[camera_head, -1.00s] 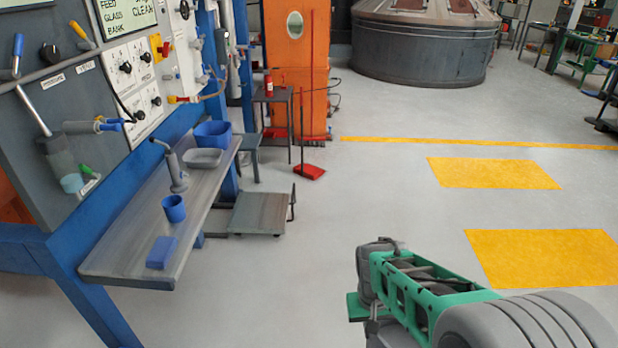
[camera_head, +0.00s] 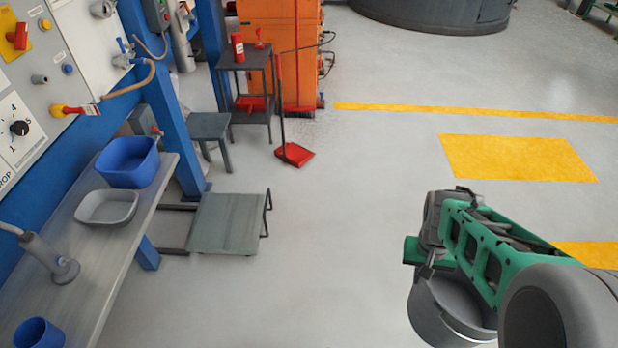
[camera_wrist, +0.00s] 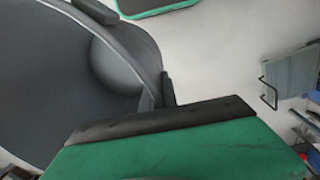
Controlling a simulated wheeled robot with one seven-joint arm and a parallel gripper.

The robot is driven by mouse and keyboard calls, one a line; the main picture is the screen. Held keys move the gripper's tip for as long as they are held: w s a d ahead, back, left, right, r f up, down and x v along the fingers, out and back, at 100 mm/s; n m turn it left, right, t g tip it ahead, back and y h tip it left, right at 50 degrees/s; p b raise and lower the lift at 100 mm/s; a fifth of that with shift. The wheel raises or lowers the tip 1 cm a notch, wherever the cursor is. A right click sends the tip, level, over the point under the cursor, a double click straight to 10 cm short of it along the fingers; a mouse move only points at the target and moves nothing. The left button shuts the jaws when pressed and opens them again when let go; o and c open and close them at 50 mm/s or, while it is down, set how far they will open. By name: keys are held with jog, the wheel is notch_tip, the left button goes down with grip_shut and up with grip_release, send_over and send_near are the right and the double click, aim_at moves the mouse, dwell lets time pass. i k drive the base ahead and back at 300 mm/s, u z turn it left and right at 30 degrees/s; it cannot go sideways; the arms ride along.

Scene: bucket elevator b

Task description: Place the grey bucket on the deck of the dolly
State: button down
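The grey bucket (camera_head: 440,310) hangs below my gripper (camera_head: 425,262) at the lower right of the head view. In the wrist view the bucket (camera_wrist: 60,85) fills the left side, with its curved rim and dark inside showing. My gripper's green finger with a black edge (camera_wrist: 160,125) lies across the bottom there. My gripper appears shut on the bucket; the exact contact is hidden. The dolly (camera_head: 228,222) stands on the floor left of my gripper, with a flat, bare grey-green deck and an upright handle at its right end. It also shows at the right of the wrist view (camera_wrist: 290,72).
A workbench (camera_head: 115,260) at left holds a blue tub (camera_head: 127,162), a grey tray (camera_head: 106,207) and a blue cup (camera_head: 38,335). A stool (camera_head: 210,128) and a red dustpan (camera_head: 294,154) stand behind the dolly. The floor between bucket and dolly is clear.

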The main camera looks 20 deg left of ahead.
aim_at(227, 219)
jog(key=u, duration=0.35)
jog(key=i, duration=1.7)
jog(key=u, duration=1.55)
jog(key=i, duration=0.9)
jog(key=u, duration=0.8)
